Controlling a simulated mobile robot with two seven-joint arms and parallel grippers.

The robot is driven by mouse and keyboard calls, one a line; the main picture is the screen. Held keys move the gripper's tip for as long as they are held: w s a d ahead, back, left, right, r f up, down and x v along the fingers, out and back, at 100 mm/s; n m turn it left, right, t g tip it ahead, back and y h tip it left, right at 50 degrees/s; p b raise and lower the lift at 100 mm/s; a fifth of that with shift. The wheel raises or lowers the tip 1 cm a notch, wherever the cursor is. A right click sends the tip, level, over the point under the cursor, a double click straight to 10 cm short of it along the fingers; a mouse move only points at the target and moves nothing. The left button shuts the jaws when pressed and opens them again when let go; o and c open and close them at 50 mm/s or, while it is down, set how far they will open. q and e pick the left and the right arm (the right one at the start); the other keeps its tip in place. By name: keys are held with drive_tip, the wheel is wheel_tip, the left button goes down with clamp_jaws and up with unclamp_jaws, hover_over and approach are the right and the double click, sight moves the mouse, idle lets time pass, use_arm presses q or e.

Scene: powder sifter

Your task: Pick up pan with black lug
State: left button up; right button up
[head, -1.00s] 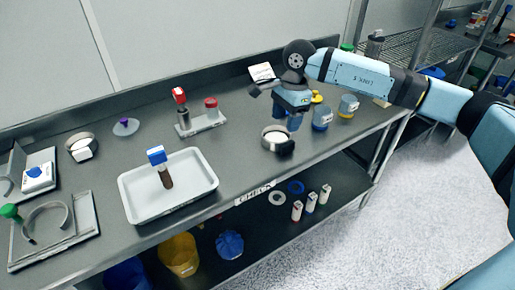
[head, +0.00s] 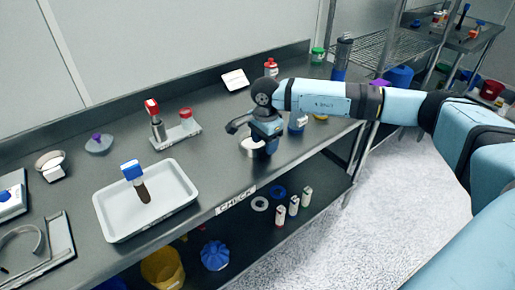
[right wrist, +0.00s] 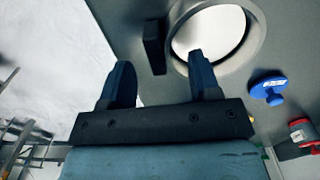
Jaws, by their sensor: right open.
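The pan with the black lug, a round metal ring with a white inside, stands on the grey bench in the head view (head: 247,147), partly hidden behind my right gripper (head: 267,147). In the right wrist view the pan (right wrist: 252,48) is at the top, and its black lug (right wrist: 153,45) sticks out to its left. My right gripper (right wrist: 160,78) is open there. The lug shows between the two blue fingers, just past their tips; I cannot tell whether they touch it. A similar pan with a white lug (head: 52,162) stands at the far left. My left gripper is not in view.
A white tray (head: 110,222) holding a blue-topped brown tool (head: 136,182) stands left of the pan. A small stand with red-topped items (head: 178,130) is behind. A blue-lidded jar (head: 298,122) is close right of my gripper. A lower shelf holds several small items.

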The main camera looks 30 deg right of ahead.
sight(264, 148)
wheel_tip(264, 148, down, 4)
drive_tip(key=shift+a+r, duration=0.15)
drive_tip(key=shift+r, duration=0.15)
drive_tip(key=c, duration=1.1)
drive_tip(key=shift+o, duration=0.2)
